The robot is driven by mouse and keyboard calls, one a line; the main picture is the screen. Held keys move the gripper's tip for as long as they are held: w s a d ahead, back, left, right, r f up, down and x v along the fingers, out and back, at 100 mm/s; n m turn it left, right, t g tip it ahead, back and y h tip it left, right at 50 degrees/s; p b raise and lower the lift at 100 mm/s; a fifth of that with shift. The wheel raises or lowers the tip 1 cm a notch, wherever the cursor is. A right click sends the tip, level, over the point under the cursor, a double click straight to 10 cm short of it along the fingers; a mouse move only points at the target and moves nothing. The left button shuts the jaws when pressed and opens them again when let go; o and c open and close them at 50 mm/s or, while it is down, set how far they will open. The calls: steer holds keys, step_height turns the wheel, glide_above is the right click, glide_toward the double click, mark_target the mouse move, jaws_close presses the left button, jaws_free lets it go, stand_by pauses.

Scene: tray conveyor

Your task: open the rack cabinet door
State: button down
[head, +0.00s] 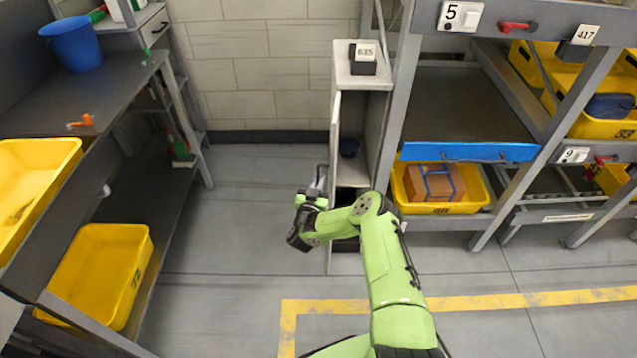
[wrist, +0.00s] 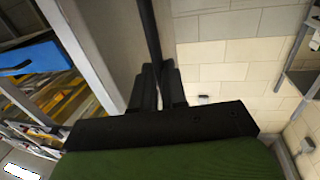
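The rack cabinet (head: 362,78) is a narrow light-grey unit in the middle of the head view. Its door (head: 334,140) stands open, seen nearly edge-on at the cabinet's left side, and the shelves inside show. My gripper (head: 318,186) is at the outer face of the door, at handle height. In the wrist view, a dark bar-shaped door handle (wrist: 149,35) runs down between the fingertips of my gripper (wrist: 158,80), which look closed around it. My forearm hides the lower part of the cabinet.
A shelving rack with yellow bins (head: 440,208) stands close on the right. A workbench with a blue bucket (head: 73,43) and yellow bins is on the left. The floor (head: 240,215) left of the door is clear.

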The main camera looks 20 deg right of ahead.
steer(key=c, duration=1.2)
jaws_free()
steer(key=shift+o, duration=0.2)
steer(key=p+v, duration=1.2)
steer(key=v, duration=0.3)
steer(key=shift+s, duration=0.35)
steer(key=shift+a+f, duration=0.1)
steer(key=shift+a, duration=0.05)
